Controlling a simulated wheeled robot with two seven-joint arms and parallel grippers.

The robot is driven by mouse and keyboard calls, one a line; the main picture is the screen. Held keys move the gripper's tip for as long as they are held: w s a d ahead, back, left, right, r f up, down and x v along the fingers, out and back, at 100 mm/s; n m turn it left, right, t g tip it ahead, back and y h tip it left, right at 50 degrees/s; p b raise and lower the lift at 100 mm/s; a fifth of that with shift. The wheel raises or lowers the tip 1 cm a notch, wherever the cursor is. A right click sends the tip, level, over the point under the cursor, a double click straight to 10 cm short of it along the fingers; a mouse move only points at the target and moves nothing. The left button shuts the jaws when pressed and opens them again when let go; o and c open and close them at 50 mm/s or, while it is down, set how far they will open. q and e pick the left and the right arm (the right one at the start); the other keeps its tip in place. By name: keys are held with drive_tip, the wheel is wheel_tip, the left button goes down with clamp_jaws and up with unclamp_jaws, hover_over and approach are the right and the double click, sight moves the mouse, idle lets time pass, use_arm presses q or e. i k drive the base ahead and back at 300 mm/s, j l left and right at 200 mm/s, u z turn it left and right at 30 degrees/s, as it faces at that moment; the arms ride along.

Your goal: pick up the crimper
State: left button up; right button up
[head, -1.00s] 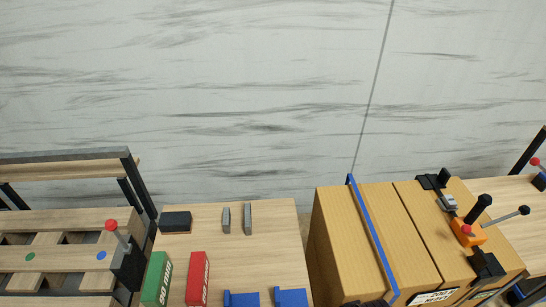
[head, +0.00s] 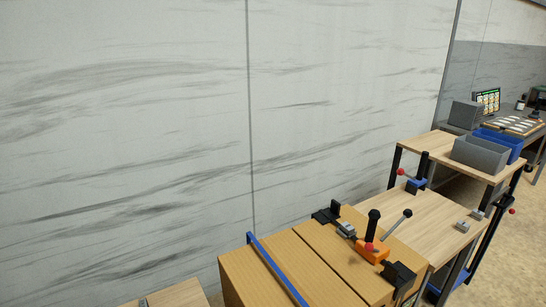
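I cannot tell whether this tool is the crimper; no other thing is clearly one. Neither of my grippers is in view.
A blue strap (head: 276,269) crosses the brown box (head: 310,276). To its right is a wooden bench (head: 428,222) with a blue-based clamp (head: 416,184) and small grey blocks (head: 463,226). A raised shelf holds a grey bin (head: 480,155) and a blue bin (head: 503,141). A monitor (head: 487,101) stands farther back.

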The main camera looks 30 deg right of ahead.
sight(412, 187)
drive_tip(key=z, duration=1.95)
drive_tip(key=i+l+z, duration=0.1)
drive_tip(key=z, duration=0.35)
drive_tip(key=i+l+z, duration=0.1)
drive_tip(key=z, duration=0.35)
drive_tip(key=i+z, duration=0.2)
drive_tip(key=z, duration=0.2)
drive_tip(key=i, duration=2.3)
drive_tip(key=i+l+u, duration=0.1)
drive_tip(key=i+u, duration=0.2)
drive_tip(key=i, duration=0.2)
drive_tip(key=i+l+u, duration=0.25)
drive_tip(key=i, duration=0.2)
drive_tip(key=i+l+u, duration=0.3)
drive_tip(key=i, duration=0.2)
